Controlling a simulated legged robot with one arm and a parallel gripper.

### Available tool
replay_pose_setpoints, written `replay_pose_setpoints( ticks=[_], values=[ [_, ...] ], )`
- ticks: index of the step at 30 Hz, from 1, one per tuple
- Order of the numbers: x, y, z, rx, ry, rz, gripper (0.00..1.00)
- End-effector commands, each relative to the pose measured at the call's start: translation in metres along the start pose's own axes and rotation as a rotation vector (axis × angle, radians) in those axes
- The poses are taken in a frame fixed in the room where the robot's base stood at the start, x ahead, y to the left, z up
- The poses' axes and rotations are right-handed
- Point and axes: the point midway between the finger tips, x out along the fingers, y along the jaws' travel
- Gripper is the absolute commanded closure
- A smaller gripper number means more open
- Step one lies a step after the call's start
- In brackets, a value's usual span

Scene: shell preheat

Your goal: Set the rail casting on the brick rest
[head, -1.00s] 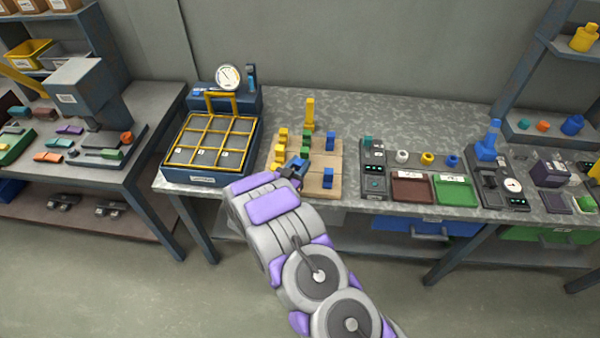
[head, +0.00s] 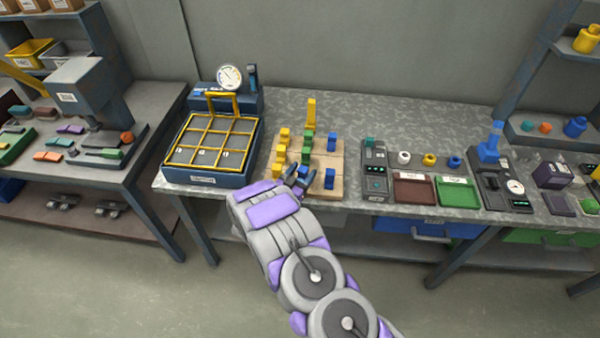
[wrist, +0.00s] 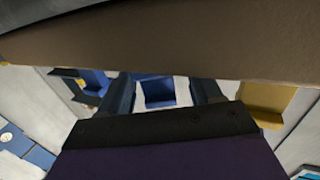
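A pale wooden board (head: 322,157) lies on the bench in the head view. It carries yellow blocks (head: 283,145) at left, green blocks (head: 307,145) in the middle, blue blocks (head: 330,176) at right and a tall yellow upright (head: 311,113) behind. I cannot tell which piece is the rail casting or the brick rest. My gripper (head: 299,181) is low over the board's front edge. In the wrist view its dark fingers stand apart, with a blue piece (wrist: 157,91) visible beyond the gap. A wide brown band, which I cannot identify, hides much of that view.
A blue box with a yellow grid top (head: 211,146) and a gauge (head: 229,77) stands left of the board. At right are a brown tray (head: 414,190), a green tray (head: 457,192) and a dark device (head: 505,185). Bare bench top lies behind the board.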

Motion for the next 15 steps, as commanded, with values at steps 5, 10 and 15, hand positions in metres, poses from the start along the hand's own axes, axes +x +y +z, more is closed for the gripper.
replay_pose_setpoints(
  ticks=[5, 10, 15],
  values=[
    [0.0, 0.001, 0.0, 0.0, 0.0, 0.001, 0.36],
    [-0.01, -0.004, -0.002, -0.004, 0.001, -0.002, 0.36],
    [-0.042, -0.006, -0.003, -0.004, 0.002, -0.005, 0.36]
  ],
)
